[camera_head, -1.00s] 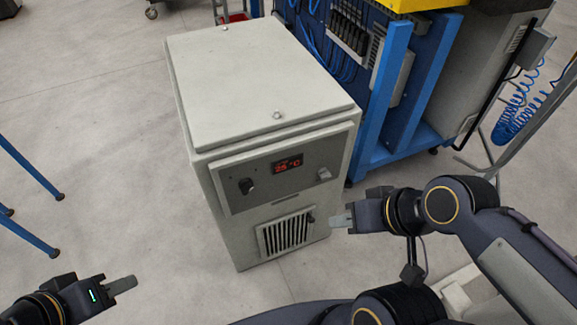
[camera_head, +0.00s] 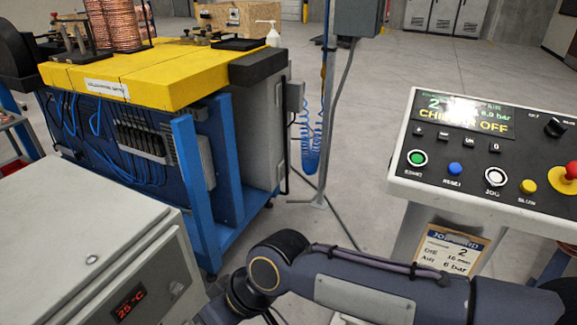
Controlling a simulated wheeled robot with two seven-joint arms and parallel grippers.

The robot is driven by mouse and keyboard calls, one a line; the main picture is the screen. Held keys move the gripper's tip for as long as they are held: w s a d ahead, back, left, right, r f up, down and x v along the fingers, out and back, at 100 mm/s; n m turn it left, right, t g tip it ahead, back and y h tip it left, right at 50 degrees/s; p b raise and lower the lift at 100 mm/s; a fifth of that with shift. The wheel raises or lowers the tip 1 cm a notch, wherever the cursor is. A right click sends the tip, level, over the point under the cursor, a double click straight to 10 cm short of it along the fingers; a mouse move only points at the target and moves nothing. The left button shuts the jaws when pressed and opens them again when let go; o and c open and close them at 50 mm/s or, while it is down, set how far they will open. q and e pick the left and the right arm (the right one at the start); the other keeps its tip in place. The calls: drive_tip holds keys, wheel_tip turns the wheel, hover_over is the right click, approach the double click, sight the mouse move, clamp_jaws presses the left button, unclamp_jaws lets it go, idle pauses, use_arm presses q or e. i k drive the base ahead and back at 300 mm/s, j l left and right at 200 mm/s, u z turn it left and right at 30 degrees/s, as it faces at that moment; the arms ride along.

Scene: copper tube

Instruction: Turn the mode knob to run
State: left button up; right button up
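A control console (camera_head: 450,198) with a sloped panel stands at the right. A black knob (camera_head: 555,127) sits at the panel's upper right, with small labels on either side that I cannot read clearly; its exact setting is unclear. The console display (camera_head: 462,115) shows a line that seems to read "CHILLER OFF". My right arm crosses the bottom of the view, in front of and below the console; its gripper is not visible. My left gripper is out of view.
The panel also has a green button (camera_head: 417,157), a blue button (camera_head: 455,168), a white button (camera_head: 495,176), a yellow button (camera_head: 528,186) and a red mushroom button (camera_head: 571,171). A grey chiller cabinet (camera_head: 90,245) is at lower left. A yellow-topped bench (camera_head: 170,85) stands behind.

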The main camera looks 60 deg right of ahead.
sight(554, 129)
drive_tip(key=z, duration=3.3)
drive_tip(key=u, duration=0.6)
drive_tip(key=i+l+u, duration=0.1)
drive_tip(key=l+u, duration=0.2)
drive_tip(key=u, duration=0.15)
drive_tip(key=l+u, duration=0.65)
drive_tip(key=u, duration=0.2)
